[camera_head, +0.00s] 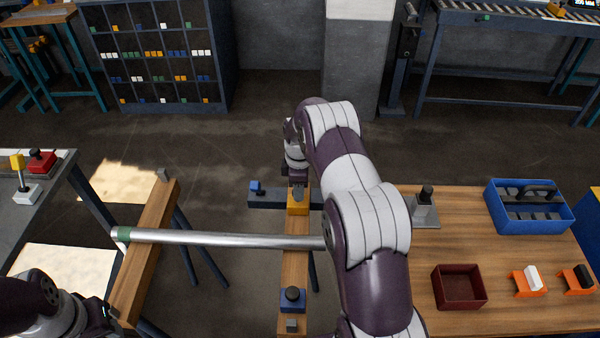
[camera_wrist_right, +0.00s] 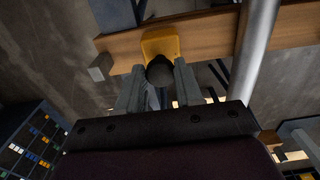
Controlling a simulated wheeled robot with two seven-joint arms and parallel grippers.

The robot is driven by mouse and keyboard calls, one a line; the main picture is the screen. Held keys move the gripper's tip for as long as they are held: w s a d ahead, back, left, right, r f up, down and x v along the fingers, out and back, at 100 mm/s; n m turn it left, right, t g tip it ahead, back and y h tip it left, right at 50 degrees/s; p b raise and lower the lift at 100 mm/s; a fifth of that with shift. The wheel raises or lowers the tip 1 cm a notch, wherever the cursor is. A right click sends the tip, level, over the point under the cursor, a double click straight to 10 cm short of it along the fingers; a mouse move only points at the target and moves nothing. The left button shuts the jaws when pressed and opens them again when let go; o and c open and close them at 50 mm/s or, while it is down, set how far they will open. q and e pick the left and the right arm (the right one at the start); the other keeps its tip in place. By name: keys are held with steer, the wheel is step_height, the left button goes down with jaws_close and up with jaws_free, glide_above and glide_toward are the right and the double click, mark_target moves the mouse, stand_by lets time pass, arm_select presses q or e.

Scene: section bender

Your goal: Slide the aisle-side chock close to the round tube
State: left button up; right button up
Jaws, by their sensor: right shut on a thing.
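The round tube (camera_head: 220,239) is a shiny bar lying across two wooden beams, with a green band near its left end. A yellow chock (camera_head: 298,207) sits on the right-hand beam (camera_head: 295,262), on the tube's far side, with a gap between them. My right gripper (camera_head: 297,187) is above it; in the right wrist view its fingers are shut on the dark knob (camera_wrist_right: 160,70) of the yellow chock (camera_wrist_right: 160,42). The tube (camera_wrist_right: 255,50) is apart to the right there. A blue chock (camera_head: 293,300) with a black knob sits on the near side. My left arm shows at lower left; its fingertips are not distinguishable.
A grey end block (camera_head: 291,325) is at the right-hand beam's near end; another (camera_wrist_right: 100,67) shows beside the yellow chock in the wrist view. The left beam (camera_head: 150,250) carries the tube's other end. A wooden table (camera_head: 490,235) with a blue bin (camera_head: 530,220) stands right.

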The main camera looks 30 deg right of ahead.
steer(key=s+a, duration=0.1)
steer(key=s, duration=0.1)
steer(key=s+a+p, duration=0.1)
steer(key=s+a, duration=0.1)
steer(key=s+a+p, duration=0.1)
steer(key=s, duration=0.2)
steer(key=shift+a+r, duration=0.1)
steer(key=shift+a, duration=0.05)
arm_select(q)
step_height(320, 180, up, 3)
steer(key=shift+a, duration=0.1)
steer(key=shift+s, duration=0.1)
arm_select(e)
steer(key=o, duration=0.8)
arm_select(q)
steer(key=shift+f+b, duration=0.65)
arm_select(e)
step_height(320, 180, up, 13)
steer(key=shift+f, duration=0.2)
